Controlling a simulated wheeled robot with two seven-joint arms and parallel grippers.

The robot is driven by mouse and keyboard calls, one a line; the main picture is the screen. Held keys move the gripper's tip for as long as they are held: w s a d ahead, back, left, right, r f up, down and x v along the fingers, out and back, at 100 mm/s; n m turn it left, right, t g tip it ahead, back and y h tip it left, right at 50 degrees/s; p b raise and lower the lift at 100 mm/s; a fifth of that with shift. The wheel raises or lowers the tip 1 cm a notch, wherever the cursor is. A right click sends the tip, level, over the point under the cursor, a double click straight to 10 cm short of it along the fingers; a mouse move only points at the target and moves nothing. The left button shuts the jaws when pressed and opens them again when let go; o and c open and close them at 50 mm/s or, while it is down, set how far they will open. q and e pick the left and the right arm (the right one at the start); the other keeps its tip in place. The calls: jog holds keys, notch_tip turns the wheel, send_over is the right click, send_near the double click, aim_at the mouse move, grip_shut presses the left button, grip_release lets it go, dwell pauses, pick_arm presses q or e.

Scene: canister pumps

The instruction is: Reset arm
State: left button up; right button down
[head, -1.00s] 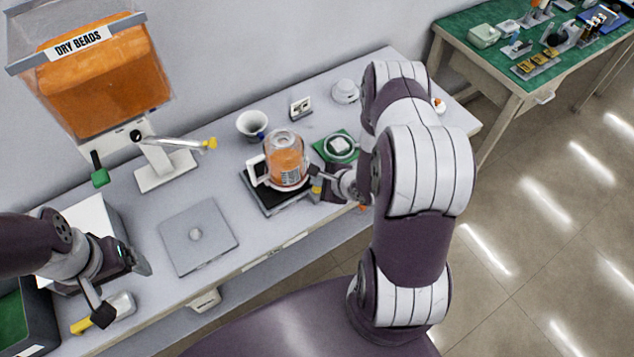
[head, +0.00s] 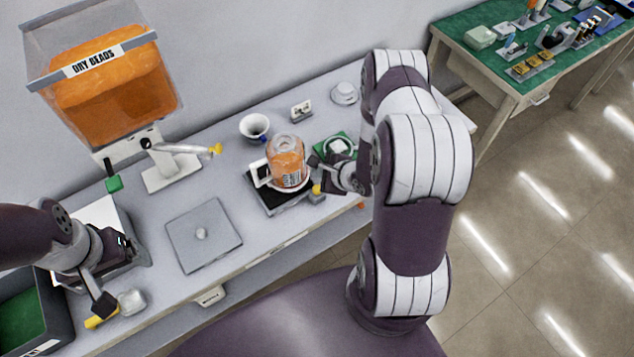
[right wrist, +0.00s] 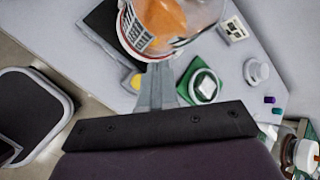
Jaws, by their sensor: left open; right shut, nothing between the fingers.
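My right gripper (head: 318,172) is shut and empty. It is just right of a clear canister (head: 287,162) filled with orange beads. In the right wrist view the shut fingers (right wrist: 157,88) point at the canister (right wrist: 168,22); whether they touch it I cannot tell. The canister stands on a black scale (head: 268,198). My left gripper (head: 120,275) is open at the left end of the table, above a scoop with a yellow handle (head: 100,318); no object shows held in it.
A bead dispenser labelled DRY BEADS (head: 105,75) stands at the back left. A grey plate (head: 203,236) lies mid-table. A white cup (head: 254,127), a green pad (head: 335,147) and a white knob-like piece (head: 345,93) stand behind. A second green-topped table (head: 475,55) is at the right.

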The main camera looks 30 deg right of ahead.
dwell(0.3)
dwell(0.5)
jog(key=shift+f+n, duration=0.1)
jog(key=shift+n, duration=0.2)
jog(key=s+d+r+n+g+h+b, duration=0.1)
jog(key=s+d+n+g+h, duration=0.2)
jog(key=s+n+g, duration=0.65)
jog(key=s+a+r+n+t+b, duration=0.1)
jog(key=a+r+n, duration=0.4)
jog(key=r+n, duration=0.2)
jog(key=s+a+r+n+t+b, duration=0.1)
jog(key=s+a+r+n+b, duration=0.1)
jog(key=a+r+n, duration=0.4)
notch_tip(320, 180, up, 4)
jog(key=shift+s+a+f+n, duration=0.15)
jog(key=shift+a+n, duration=0.05)
jog(key=shift+n, duration=0.25)
